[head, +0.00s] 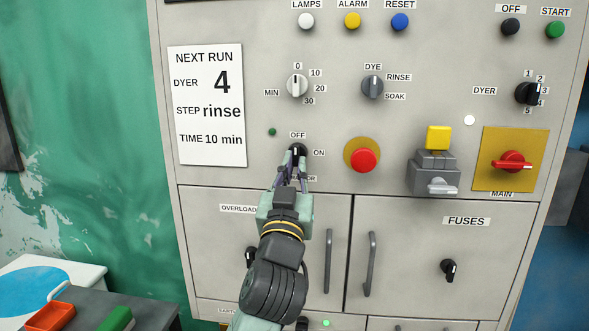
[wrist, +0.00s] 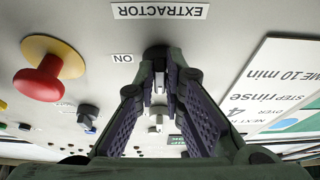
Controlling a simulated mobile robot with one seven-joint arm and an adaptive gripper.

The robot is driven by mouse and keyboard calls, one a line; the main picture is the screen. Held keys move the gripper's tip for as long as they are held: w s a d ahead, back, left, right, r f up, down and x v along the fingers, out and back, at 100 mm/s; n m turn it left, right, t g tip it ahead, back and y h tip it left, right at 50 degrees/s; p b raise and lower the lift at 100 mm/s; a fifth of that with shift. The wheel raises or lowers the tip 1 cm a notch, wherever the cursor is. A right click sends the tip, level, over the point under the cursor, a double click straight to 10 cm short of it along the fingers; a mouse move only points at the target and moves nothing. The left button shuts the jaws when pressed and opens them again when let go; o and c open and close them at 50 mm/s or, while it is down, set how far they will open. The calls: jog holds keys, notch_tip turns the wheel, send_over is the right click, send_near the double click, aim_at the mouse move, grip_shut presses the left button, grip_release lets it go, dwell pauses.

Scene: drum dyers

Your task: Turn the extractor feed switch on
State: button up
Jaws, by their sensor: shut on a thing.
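The extractor feed switch (head: 297,149) is a dark rotary knob on the grey panel, with OFF above it and ON to its right. Its pale mark appears to point up toward OFF, though the fingers partly cover it. My gripper (head: 296,160) reaches up from below and is shut on this knob. In the wrist view, which is upside down, my gripper (wrist: 160,82) has a finger on each side of the knob (wrist: 157,53). The EXTRACTOR label (wrist: 160,11) and the ON label (wrist: 122,58) show there. In the head view my gripper hides most of the EXTRACTOR label.
A red button (head: 365,160) sticks out to the right of the switch. The timer knob (head: 297,86) is above. A small green lamp (head: 272,132) is at upper left, and a run card (head: 207,150) hangs left. Door handles (head: 329,275) project below.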

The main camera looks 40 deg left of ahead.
grip_shut()
jog(key=shift+f+m+h+b, duration=0.1)
jog(key=shift+m+h+b, duration=0.3)
jog(key=shift+s+a+r+m+g+h+b, duration=0.25)
jog(key=shift+m+h+b, duration=1.05)
jog(key=shift+m, duration=2.3)
jog(key=shift+s+a+r+m+g+h+b, duration=0.1)
jog(key=shift+a+r+m+g+h+b, duration=0.25)
jog(key=shift+m+h+b, duration=2.1)
jog(key=shift+s+a+r+m+g+h+p, duration=0.15)
jog(key=shift+r+m+h, duration=0.3)
jog(key=shift+m, duration=4.3)
